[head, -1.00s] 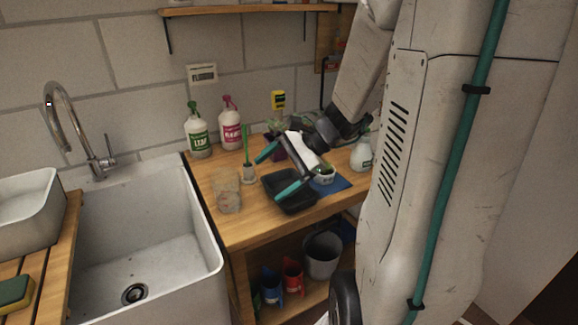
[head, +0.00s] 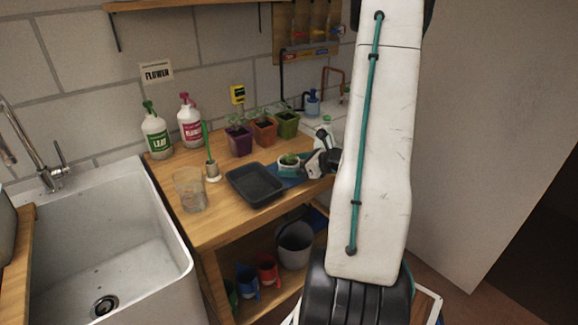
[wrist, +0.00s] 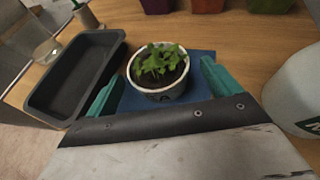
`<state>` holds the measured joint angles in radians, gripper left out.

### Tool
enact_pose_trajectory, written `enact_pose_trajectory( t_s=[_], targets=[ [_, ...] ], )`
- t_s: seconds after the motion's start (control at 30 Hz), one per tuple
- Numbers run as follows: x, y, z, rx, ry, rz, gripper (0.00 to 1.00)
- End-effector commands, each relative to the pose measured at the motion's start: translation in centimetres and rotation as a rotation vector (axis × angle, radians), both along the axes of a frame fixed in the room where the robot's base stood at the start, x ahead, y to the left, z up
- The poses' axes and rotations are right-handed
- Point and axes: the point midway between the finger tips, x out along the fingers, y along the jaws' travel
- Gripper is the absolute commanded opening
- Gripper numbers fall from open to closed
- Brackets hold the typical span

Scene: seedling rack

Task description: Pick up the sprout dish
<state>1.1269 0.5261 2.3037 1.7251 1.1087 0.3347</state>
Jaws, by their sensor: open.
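The sprout dish (wrist: 158,91) is a small round white dish with dark soil and green seedlings. In the wrist view it stands upright on a blue mat (wrist: 202,66), between the two teal fingers of my gripper (wrist: 163,88). The fingers are apart, with a gap visible on each side of the dish. In the head view the dish (head: 289,167) sits right of the black tray, with my gripper (head: 293,168) around it from the right. The near lower side of the dish is partly hidden by my gripper in the wrist view.
A black tray (head: 264,196) lies close left of the dish. Several potted seedlings, including a purple pot (head: 240,142), stand behind. A white bottle (wrist: 300,95) is close at right. A glass jar (head: 190,205) and a green-handled brush (head: 211,170) stand further left.

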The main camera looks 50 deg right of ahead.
Motion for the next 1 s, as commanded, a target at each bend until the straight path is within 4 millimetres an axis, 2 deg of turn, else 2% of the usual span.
enact_pose_trajectory(
  t_s=[0.03,0.17,0.43,0.47,0.6,0.63,0.7,1.0],
  targets=[
    [0.8,0.2,-0.3,0.001,0.001,0.005,0.89],
    [2.0,0.4,-0.8,0.001,0.001,0.003,0.89],
    [2.3,0.3,-0.9,0.0,0.001,0.001,0.89],
    [2.3,0.3,-0.9,0.0,0.001,0.001,0.84],
    [2.3,0.3,-0.9,0.0,0.001,0.001,0.45],
    [2.3,0.3,-0.9,0.0,0.001,0.001,0.38],
    [2.3,0.3,-0.9,-0.001,0.0,0.0,0.34],
    [2.3,0.3,-0.7,-0.001,0.0,0.002,0.34]
  ],
)
